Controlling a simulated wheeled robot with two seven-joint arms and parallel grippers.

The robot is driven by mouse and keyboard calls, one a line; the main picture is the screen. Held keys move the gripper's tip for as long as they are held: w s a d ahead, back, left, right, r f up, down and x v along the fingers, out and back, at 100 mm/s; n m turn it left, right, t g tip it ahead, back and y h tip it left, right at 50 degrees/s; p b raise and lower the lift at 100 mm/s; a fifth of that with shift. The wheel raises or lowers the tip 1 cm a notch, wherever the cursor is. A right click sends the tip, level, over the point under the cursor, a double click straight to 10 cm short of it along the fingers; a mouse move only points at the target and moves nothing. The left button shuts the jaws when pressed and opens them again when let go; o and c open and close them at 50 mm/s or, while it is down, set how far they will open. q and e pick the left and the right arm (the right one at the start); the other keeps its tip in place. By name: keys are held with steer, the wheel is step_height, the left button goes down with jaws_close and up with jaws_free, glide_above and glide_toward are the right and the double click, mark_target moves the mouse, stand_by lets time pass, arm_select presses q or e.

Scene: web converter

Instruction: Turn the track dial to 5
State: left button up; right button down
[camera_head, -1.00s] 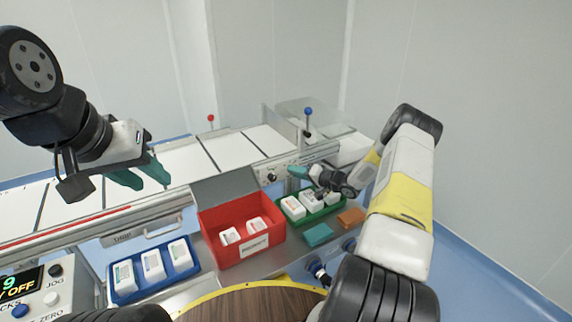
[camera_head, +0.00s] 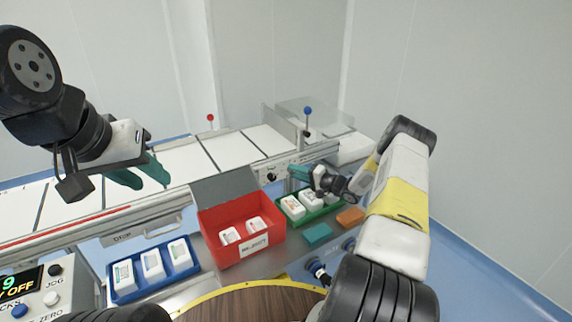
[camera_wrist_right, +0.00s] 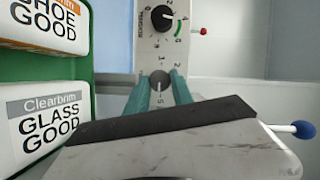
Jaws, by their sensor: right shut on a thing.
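My right gripper (camera_wrist_right: 160,84) has its teal fingers on either side of a small grey dial knob (camera_wrist_right: 159,77) on a pale panel, and is shut on it. A printed 5 shows just below this knob. A second dial with a black knob (camera_wrist_right: 163,18) sits above it in the wrist view, with a printed scale including 2 and 4. I cannot read which label belongs to the gripped dial. In the head view, my right gripper (camera_head: 293,172) reaches the conveyor's front panel, and the black knob (camera_head: 271,177) is to its left. My left gripper (camera_head: 148,178) is open and empty above the conveyor.
A green tray (camera_head: 284,216) with white boxes lies just below my right gripper. A red bin (camera_head: 220,252) and a blue tray (camera_head: 122,296) with boxes stand to the left. A blue-tipped lever (camera_head: 308,112) rises behind the panel.

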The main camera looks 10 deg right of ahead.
steer(key=shift+d, duration=0.1)
steer(key=c, duration=1.1)
jaws_free()
steer(key=v, duration=0.7)
steer(key=shift+s+d, duration=0.2)
steer(key=shift+s, duration=0.1)
